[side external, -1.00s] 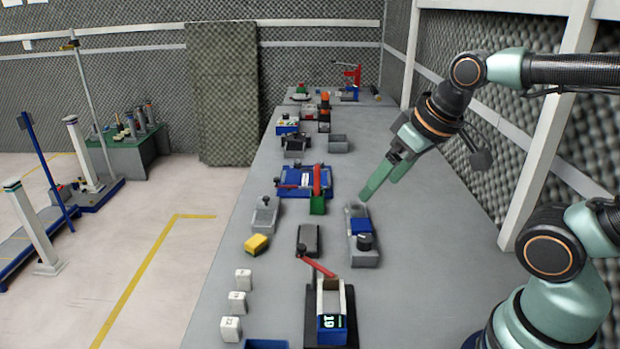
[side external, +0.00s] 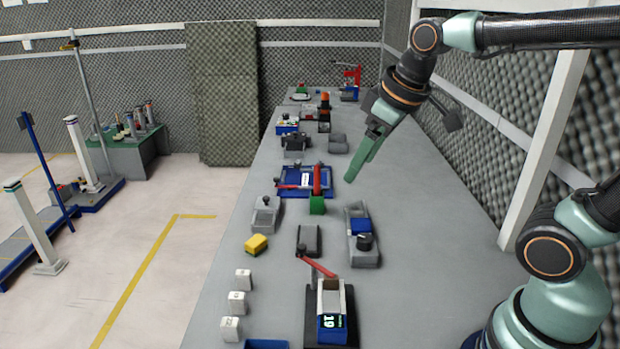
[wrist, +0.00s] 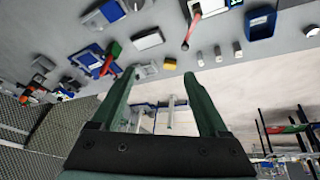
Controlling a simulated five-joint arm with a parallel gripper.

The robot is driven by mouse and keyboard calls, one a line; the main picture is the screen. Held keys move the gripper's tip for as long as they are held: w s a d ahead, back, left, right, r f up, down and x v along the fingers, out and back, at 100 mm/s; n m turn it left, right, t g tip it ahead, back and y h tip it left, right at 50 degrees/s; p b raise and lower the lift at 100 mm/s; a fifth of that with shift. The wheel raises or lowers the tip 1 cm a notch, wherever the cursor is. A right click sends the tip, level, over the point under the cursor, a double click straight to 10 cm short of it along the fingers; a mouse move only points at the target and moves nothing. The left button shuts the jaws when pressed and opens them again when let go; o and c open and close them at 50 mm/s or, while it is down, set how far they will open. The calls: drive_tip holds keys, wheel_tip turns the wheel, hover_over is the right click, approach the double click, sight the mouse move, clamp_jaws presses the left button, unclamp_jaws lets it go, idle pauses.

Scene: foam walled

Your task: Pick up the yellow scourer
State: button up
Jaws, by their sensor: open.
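The yellow scourer (side external: 256,244) lies on the grey bench near its left edge in the side external view. It is below the grey tray with a small knob and left of a flat dark grey block. My gripper (side external: 354,176) is in the air above the bench, up and to the right of the scourer and well apart from it. In the wrist view my gripper (wrist: 160,75) has its two green fingers spread with nothing held between them.
The grey tray (side external: 265,214) stands just beyond the scourer, and the dark grey block (side external: 308,240) is to its right. Several white blocks (side external: 237,302) line the bench edge in front. A red-levered device (side external: 331,310) and a grey-blue tray (side external: 361,248) stand further right.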

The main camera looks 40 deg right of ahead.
drive_tip(key=w+a+r+n+g, duration=0.1)
drive_tip(key=w+a+n, duration=0.1)
drive_tip(key=w+n, duration=0.35)
drive_tip(key=n+g, duration=0.4)
drive_tip(key=n, duration=0.8)
hover_over(256, 240)
drive_tip(key=f, duration=1.4)
drive_tip(key=a+f, duration=0.1)
drive_tip(key=f, duration=0.6)
drive_tip(key=shift+f, duration=0.4)
drive_tip(key=shift+d+f, duration=0.25)
drive_tip(key=shift+f, duration=1.05)
drive_tip(key=shift+d+f, duration=0.25)
drive_tip(key=shift+f, duration=1.05)
clamp_jaws()
